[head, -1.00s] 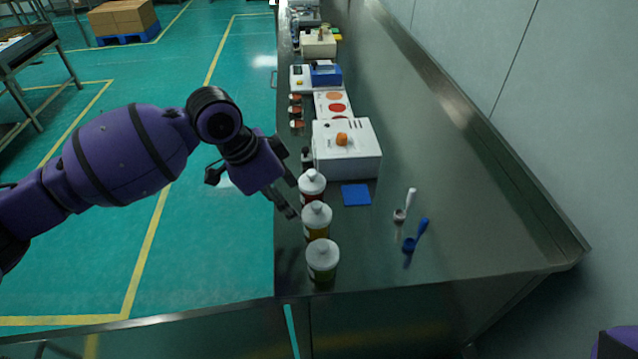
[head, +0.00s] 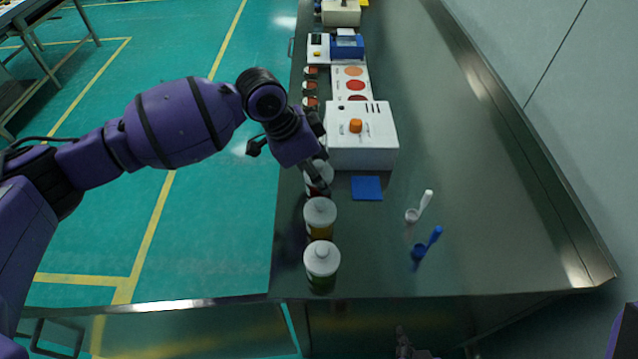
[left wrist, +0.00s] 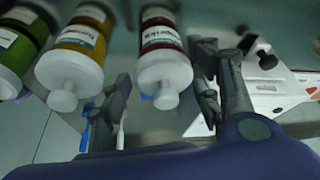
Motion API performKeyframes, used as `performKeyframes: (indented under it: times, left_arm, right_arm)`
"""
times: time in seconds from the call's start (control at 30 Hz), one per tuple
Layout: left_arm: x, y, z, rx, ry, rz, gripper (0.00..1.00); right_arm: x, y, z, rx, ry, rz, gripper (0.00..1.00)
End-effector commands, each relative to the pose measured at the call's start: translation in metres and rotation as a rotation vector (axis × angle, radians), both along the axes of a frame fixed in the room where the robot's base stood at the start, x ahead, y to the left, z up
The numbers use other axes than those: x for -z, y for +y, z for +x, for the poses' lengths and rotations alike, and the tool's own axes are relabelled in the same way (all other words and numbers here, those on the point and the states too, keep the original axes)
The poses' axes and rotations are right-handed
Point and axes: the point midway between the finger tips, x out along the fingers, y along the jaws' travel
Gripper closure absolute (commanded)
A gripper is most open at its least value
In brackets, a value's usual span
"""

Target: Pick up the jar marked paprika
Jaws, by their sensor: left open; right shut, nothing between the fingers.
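A jar with red contents and a white lid (head: 326,170) stands on the steel counter. A jar with yellow contents (head: 320,217) and one with green contents (head: 322,265) stand nearer me in the same row. My right gripper (head: 405,345) is low at the front edge, shut and empty.
A white box with an orange knob (head: 361,140) stands just behind the red jar. A blue square (head: 367,188), a white scoop (head: 419,207) and a blue scoop (head: 426,244) lie to the right. The right side of the counter (head: 490,200) is clear.

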Motion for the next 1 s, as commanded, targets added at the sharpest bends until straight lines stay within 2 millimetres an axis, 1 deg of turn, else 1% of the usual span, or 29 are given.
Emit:
performKeyframes:
  times: [0.03, 0.13, 0.2, 0.4, 0.73, 1.0]
  left_arm:
    - [0.006, -0.003, 0.001, 0.0, 0.0, 0.0, 0.42]
    - [0.015, -0.007, 0.002, 0.0, 0.0, -0.001, 0.42]
    - [0.018, -0.007, 0.002, 0.001, -0.001, 0.0, 0.42]
    - [0.018, -0.007, 0.002, 0.001, -0.001, 0.0, 0.42]
    - [0.018, -0.007, 0.002, 0.001, -0.001, 0.0, 0.86]
    - [0.016, -0.008, 0.003, 0.0, -0.003, -0.001, 0.86]
  right_arm:
    - [0.0, 0.0, 0.0, 0.0, 0.0, 0.0, 1.0]
    - [0.0, 0.0, 0.0, 0.0, 0.0, 0.0, 1.0]
    - [0.0, 0.0, 0.0, 0.0, 0.0, 0.0, 1.0]
    - [0.0, 0.0, -0.001, 0.0, 0.001, 0.0, 1.0]
    - [0.0, 0.0, -0.001, 0.0, 0.001, 0.0, 1.0]
    - [0.0, 0.0, -0.001, -0.001, 0.001, -0.001, 1.0]
